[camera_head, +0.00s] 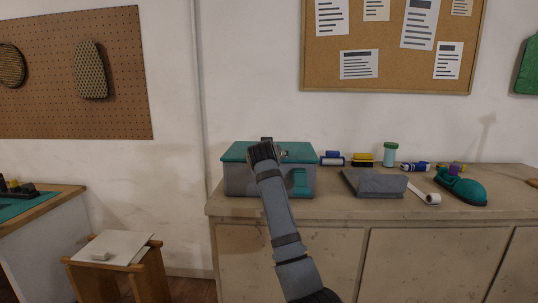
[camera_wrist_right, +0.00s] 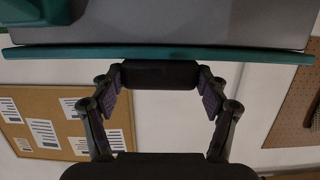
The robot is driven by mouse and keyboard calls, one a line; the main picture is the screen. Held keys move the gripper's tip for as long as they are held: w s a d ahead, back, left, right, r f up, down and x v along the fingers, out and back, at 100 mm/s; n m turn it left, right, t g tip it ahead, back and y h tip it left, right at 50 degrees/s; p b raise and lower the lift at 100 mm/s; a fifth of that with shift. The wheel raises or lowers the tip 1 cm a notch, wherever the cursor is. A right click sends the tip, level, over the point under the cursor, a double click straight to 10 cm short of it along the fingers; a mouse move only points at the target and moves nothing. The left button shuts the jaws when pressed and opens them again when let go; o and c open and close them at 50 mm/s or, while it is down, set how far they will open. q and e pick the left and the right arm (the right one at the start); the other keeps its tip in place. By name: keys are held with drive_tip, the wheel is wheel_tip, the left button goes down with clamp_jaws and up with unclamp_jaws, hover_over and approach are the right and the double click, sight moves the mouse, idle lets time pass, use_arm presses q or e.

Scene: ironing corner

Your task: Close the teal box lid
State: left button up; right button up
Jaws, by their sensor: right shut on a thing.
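The teal box has a grey body (camera_head: 240,182) and stands at the left end of the counter. Its flat teal lid (camera_head: 235,151) lies level across the top, and I see no clear gap at the front edge. In the right wrist view the picture is upside down, and the lid's edge (camera_wrist_right: 60,51) runs along the grey body (camera_wrist_right: 200,25). My left gripper is not in view.
A small wooden stool (camera_head: 115,247) stands at lower left. A cork board (camera_head: 390,45) hangs above.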

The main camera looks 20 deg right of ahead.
drive_tip(key=o, duration=1.7)
drive_tip(key=v, duration=1.2)
